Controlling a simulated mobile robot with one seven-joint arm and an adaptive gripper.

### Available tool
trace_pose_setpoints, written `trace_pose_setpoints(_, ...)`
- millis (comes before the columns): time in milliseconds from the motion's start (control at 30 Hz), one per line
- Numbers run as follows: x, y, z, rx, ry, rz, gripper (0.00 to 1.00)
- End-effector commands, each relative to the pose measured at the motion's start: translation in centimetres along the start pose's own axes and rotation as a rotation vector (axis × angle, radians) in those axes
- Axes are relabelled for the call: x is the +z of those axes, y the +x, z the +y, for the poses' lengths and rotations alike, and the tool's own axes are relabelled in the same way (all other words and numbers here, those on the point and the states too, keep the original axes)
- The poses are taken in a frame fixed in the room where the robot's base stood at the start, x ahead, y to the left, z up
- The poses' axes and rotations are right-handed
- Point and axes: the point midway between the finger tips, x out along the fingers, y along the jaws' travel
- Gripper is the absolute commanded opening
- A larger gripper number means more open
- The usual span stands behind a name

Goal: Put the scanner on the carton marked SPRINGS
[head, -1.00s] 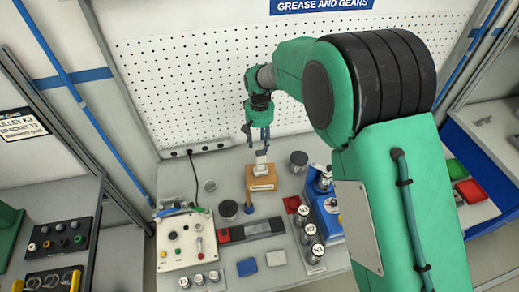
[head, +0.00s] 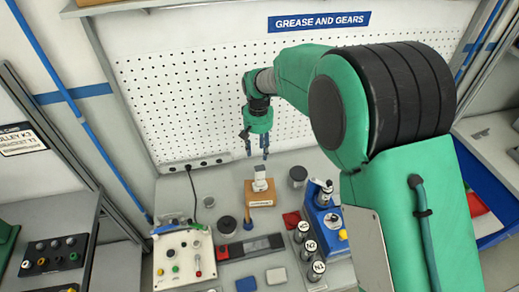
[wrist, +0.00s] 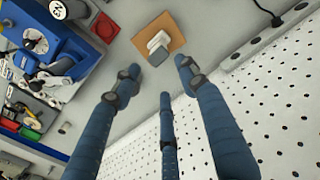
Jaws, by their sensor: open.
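A small orange-brown carton (head: 250,199) stands on the grey bench near the pegboard. It has a white label on its front, too small to read. The white and grey scanner (head: 260,177) stands upright on top of the carton. The wrist view also shows the scanner (wrist: 158,46) on the carton (wrist: 177,39). My gripper (head: 257,154) hangs above the scanner, apart from it. In the wrist view its blue fingers (wrist: 158,72) are spread, with nothing between them.
Around the carton stand a dark round tin (head: 298,174), a blue machine (head: 325,217), several numbered cylinders (head: 312,249) and a white control box (head: 181,256). A power strip (head: 195,165) runs along the pegboard (head: 190,100). Blue and grey blocks lie in front.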

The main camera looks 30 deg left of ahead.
Motion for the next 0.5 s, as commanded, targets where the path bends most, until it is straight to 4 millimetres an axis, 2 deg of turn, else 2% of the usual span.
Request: trace_pose_setpoints(500,0.14,-0.44,0.44,0.000,0.005,0.003,0.43)
